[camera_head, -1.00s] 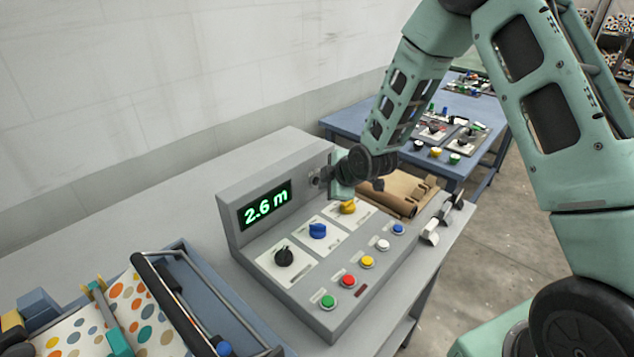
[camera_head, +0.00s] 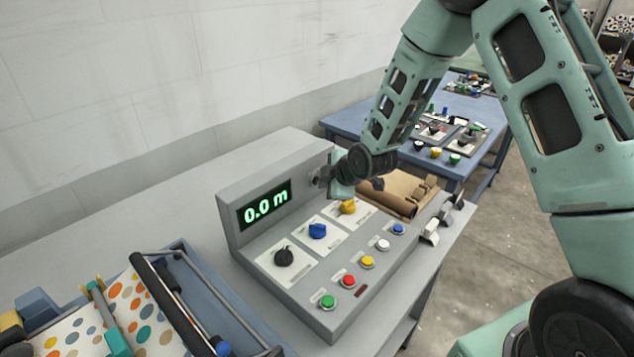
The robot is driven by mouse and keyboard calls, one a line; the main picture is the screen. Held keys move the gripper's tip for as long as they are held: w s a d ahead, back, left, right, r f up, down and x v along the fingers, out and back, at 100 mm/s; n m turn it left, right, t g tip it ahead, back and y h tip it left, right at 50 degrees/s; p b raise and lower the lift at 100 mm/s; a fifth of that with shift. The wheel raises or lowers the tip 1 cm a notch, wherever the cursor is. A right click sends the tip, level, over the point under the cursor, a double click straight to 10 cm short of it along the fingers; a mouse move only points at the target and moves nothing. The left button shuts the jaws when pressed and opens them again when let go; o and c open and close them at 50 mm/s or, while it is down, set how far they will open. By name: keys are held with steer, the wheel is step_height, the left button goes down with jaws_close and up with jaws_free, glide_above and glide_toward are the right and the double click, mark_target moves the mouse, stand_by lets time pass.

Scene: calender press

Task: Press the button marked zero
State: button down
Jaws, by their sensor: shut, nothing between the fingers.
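The grey control console (camera_head: 240,240) stands on the grey bench, with a green-lit display (camera_head: 265,206) reading "0.0 m". My gripper (camera_head: 318,178) is shut and empty at the right end of the console's upright face, right of the display. Its fingertips are at or very near that face; whether they touch I cannot tell. The button marked zero is not readable; the spot at my fingertips is hidden by the gripper. A row of buttons runs along the console's front: green (camera_head: 327,301), red (camera_head: 348,281), yellow (camera_head: 367,262), white (camera_head: 383,244) and blue (camera_head: 398,229).
Black (camera_head: 284,256), blue (camera_head: 318,230) and yellow (camera_head: 348,206) knobs sit on the console's sloped panel. A press with dotted fabric (camera_head: 95,325) lies at lower left. Brown rolls (camera_head: 388,200) lie behind the console. A blue table (camera_head: 350,122) with controls stands beyond.

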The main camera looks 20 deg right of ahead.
steer(key=shift+s+d, duration=0.2)
steer(key=shift+s, duration=0.25)
steer(key=shift+s+d+b, duration=0.15)
steer(key=shift+s+d, duration=0.25)
steer(key=shift+s, duration=0.35)
steer(key=shift+s+d+b, duration=0.2)
steer(key=shift+s+d, duration=0.15)
steer(key=shift+s, duration=0.45)
steer(key=shift+s+d+b, duration=0.15)
steer(key=shift+s+d, duration=0.25)
steer(key=shift+s, duration=0.35)
